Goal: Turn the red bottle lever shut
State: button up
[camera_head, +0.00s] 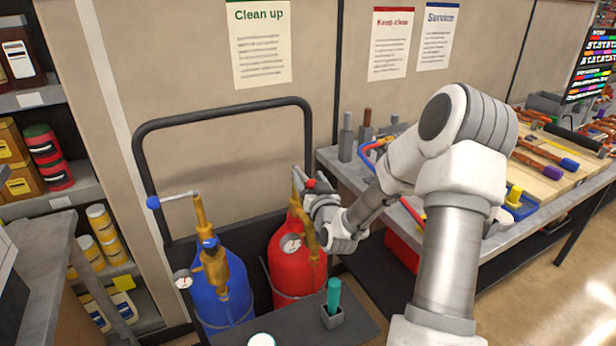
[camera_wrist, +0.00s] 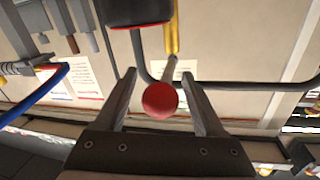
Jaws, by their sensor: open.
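The red bottle (camera_head: 290,272) stands in a dark cart, with a brass valve (camera_head: 306,232) and a round gauge (camera_head: 291,244). Its grey lever (camera_head: 298,181) is at the top of the valve, partly hidden by my gripper (camera_head: 317,190). In the wrist view, the lever's red ball knob (camera_wrist: 160,100) lies between the two fingers of my gripper (camera_wrist: 159,74), with a gap on each side. The grey lever rod (camera_wrist: 170,70) runs from the knob to a brass stem (camera_wrist: 171,32). My gripper is open.
A blue bottle (camera_head: 224,290) with a blue-knobbed lever (camera_head: 178,198) stands left of the red one. The cart's black rail (camera_head: 222,112) arches behind both. A workbench (camera_head: 462,232) with tools is at right, shelves (camera_head: 60,200) at left.

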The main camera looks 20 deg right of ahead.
jog(key=shift+c, duration=0.2)
grip_shut()
jog(key=shift+d, duration=0.15)
dwell(1.1)
